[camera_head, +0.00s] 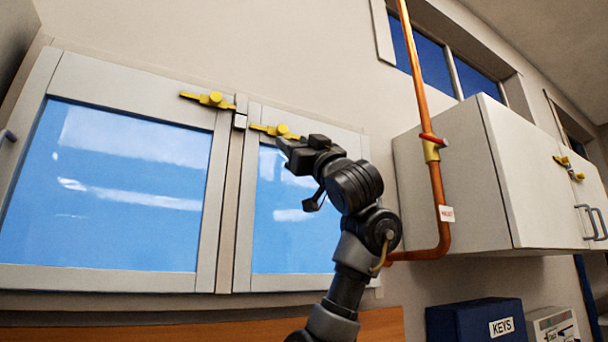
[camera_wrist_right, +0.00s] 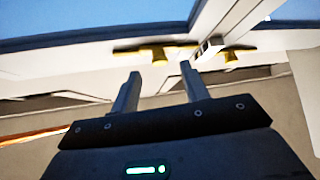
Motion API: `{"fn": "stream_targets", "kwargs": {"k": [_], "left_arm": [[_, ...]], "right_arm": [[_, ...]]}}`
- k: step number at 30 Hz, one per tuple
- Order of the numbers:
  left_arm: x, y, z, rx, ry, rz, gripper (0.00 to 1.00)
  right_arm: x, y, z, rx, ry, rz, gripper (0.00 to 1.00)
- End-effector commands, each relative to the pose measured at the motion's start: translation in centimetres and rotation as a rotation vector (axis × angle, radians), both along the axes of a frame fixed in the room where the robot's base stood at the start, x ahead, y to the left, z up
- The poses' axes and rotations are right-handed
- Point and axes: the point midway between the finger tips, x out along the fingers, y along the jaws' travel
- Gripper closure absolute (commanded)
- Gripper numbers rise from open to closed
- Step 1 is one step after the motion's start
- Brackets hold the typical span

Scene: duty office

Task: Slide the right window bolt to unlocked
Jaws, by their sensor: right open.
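The right window bolt (camera_head: 270,129), a yellow rod with a round knob, sits on the top rail of the right window pane. Its left end lies close to a small grey block (camera_head: 240,121) on the middle post. The left window bolt (camera_head: 207,98) is a similar yellow one. My right gripper (camera_head: 298,170) is open and empty, just in front of the right bolt and partly over its right end. In the right wrist view, the right bolt (camera_wrist_right: 158,54) shows beyond and between the fingertips (camera_wrist_right: 158,76); I cannot tell whether they touch it. My left gripper is out of view.
An orange pipe (camera_head: 422,100) with a red-handled valve runs down the wall right of my arm. A grey wall cabinet (camera_head: 455,180) with yellow latches (camera_head: 570,167) is farther right. A blue KEYS box (camera_head: 473,322) is below it.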

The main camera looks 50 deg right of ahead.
Motion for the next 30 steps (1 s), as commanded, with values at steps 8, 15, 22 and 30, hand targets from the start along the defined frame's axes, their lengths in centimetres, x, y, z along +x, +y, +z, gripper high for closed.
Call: {"fn": "stream_targets", "kwargs": {"k": [8,15,22,30], "left_arm": [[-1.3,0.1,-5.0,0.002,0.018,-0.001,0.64],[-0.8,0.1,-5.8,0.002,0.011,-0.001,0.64],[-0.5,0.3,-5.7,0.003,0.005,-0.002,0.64],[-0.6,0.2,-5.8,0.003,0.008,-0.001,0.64]], "right_arm": [[-2.7,0.3,-4.1,-0.005,0.02,-0.009,0.55],[-3.2,0.6,-4.8,-0.007,0.029,-0.009,0.55],[-3.2,0.5,-4.7,-0.007,0.031,-0.01,0.55],[-3.2,0.5,-4.8,-0.007,0.031,-0.01,0.55]]}}
